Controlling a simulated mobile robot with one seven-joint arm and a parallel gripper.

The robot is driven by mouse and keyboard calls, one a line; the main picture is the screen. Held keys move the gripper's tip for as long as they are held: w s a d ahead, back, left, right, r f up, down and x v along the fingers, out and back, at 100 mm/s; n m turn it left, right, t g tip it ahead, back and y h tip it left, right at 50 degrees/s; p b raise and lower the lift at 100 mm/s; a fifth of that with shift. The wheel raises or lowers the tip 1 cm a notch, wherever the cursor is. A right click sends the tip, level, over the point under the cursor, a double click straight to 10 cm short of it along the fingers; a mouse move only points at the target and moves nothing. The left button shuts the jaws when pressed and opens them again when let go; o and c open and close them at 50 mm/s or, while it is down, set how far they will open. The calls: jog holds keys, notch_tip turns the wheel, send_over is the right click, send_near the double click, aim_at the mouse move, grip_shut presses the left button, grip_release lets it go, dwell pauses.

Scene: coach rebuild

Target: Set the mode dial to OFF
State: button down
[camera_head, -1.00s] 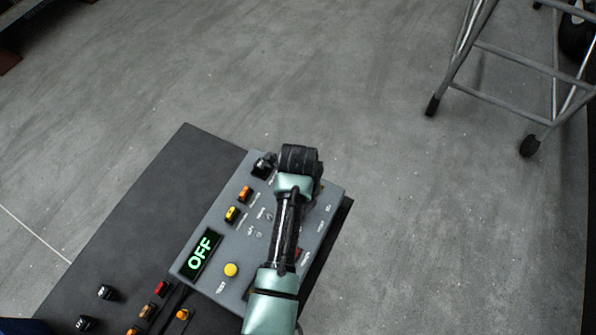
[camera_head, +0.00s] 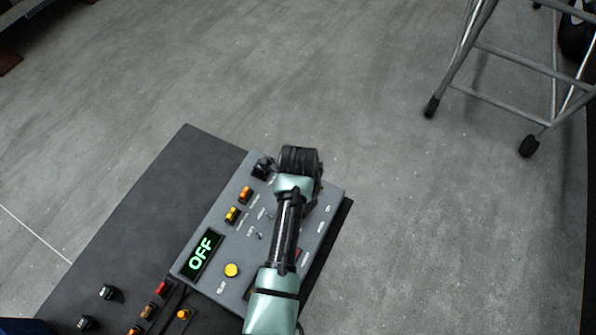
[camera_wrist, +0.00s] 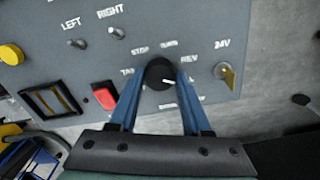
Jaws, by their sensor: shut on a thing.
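The mode dial (camera_wrist: 158,74) is a round black knob with a white pointer mark, in the middle of the wrist view. Its mark points to the right and slightly down; labels such as STOP and REV ring it, some blurred or covered. My gripper (camera_wrist: 160,82) has its two blue fingers shut on the dial, one on each side. In the head view my arm hides the dial and the fingertips. The green display (camera_head: 201,254) on the grey control panel (camera_head: 213,285) reads OFF.
Beside the dial are a red rocker switch (camera_wrist: 104,95), a 24V key switch (camera_wrist: 226,73) and two toggles under LEFT and RIGHT. A yellow button (camera_head: 232,270) sits near the display. A metal-legged frame (camera_head: 500,75) stands on open floor at right.

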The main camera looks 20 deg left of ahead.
jog(key=n+p, duration=0.2)
jog(key=n, duration=0.4)
jog(key=shift+r, duration=0.1)
jog(key=n+p, duration=0.1)
jog(key=n, duration=0.5)
jog(key=shift+n, duration=0.3)
jog(key=n+p, duration=0.1)
jog(key=n, duration=1)
jog(key=shift+n+p, duration=0.35)
jog(key=shift+n, duration=0.05)
jog(key=n, duration=1.2)
jog(key=shift+n+p, duration=0.3)
jog(key=shift+p, duration=0.1)
jog(key=n, duration=1.1)
jog(key=shift+p, duration=0.3)
jog(key=shift+n, duration=0.4)
